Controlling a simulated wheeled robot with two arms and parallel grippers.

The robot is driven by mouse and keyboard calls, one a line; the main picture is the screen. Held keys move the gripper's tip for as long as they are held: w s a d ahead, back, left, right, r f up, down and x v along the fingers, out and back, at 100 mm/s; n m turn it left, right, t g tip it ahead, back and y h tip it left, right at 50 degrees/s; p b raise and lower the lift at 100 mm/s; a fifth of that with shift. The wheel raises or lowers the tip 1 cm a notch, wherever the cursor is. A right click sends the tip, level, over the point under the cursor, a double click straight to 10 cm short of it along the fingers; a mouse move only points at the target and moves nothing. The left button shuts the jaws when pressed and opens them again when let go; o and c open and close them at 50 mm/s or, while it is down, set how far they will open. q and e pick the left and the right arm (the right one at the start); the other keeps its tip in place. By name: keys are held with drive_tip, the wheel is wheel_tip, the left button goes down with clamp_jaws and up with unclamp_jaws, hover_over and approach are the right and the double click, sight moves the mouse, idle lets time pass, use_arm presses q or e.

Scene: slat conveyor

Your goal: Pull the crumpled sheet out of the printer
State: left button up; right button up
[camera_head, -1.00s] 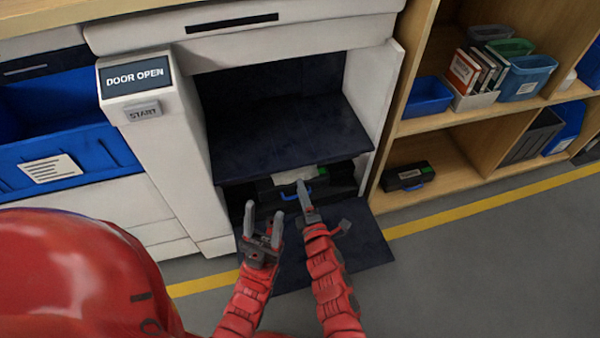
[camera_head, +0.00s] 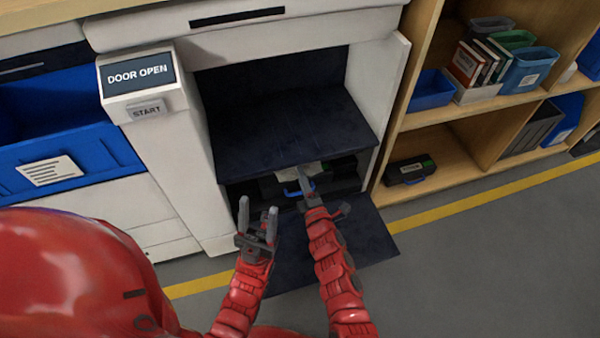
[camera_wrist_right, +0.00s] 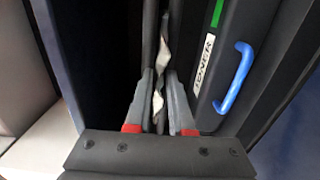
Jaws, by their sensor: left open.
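The white printer (camera_head: 195,150) has its front open, and its display reads "DOOR OPEN". The pale crumpled sheet (camera_head: 311,168) shows partly in the low gap under a dark panel. In the right wrist view the sheet (camera_wrist_right: 160,75) is a thin, wavy edge in a narrow dark slot. My right gripper (camera_head: 301,172) reaches into this gap. In the wrist view the right gripper's fingertips (camera_wrist_right: 161,72) are on either side of the sheet; whether they press on it is unclear. My left gripper (camera_head: 257,205) is open and empty in front of the opening.
A black toner unit with a blue handle (camera_wrist_right: 236,78) lies close beside my right fingers. The lowered dark flap (camera_head: 360,235) lies under my right arm. A wooden shelf (camera_head: 440,155) with bins stands right; a blue bin (camera_head: 90,140) is left. The floor at right is clear.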

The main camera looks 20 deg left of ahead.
clamp_jaws()
drive_tip(key=shift+f, duration=0.1)
